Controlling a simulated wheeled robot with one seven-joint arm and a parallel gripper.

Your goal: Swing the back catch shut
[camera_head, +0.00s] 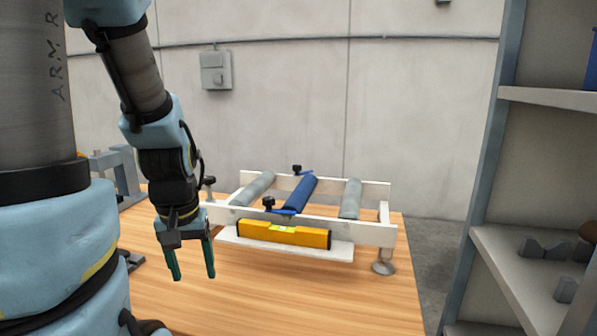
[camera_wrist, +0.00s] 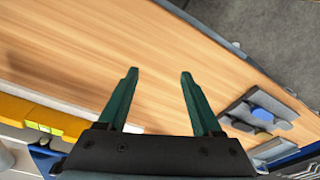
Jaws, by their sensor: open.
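A white roller frame (camera_head: 375,233) stands on the wooden table, with two grey rollers and a blue roller (camera_head: 301,193) between its rails. A black knob (camera_head: 297,169) with a small blue piece beside it sits at the back rail, by the far end of the blue roller; this looks like the back catch. It is too small to tell how far it is swung. A similar black knob (camera_head: 268,203) with blue under it is at the front rail. My gripper (camera_head: 192,272) points down, open and empty, left of and in front of the frame; its fingers show in the wrist view (camera_wrist: 159,76).
A yellow spirit level (camera_head: 284,234) lies along the frame's front; it also shows in the wrist view (camera_wrist: 42,115). Grey fixtures stand at the table's left. A shelf unit (camera_head: 487,150) rises at the right. The wooden table (camera_head: 290,300) is clear in front.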

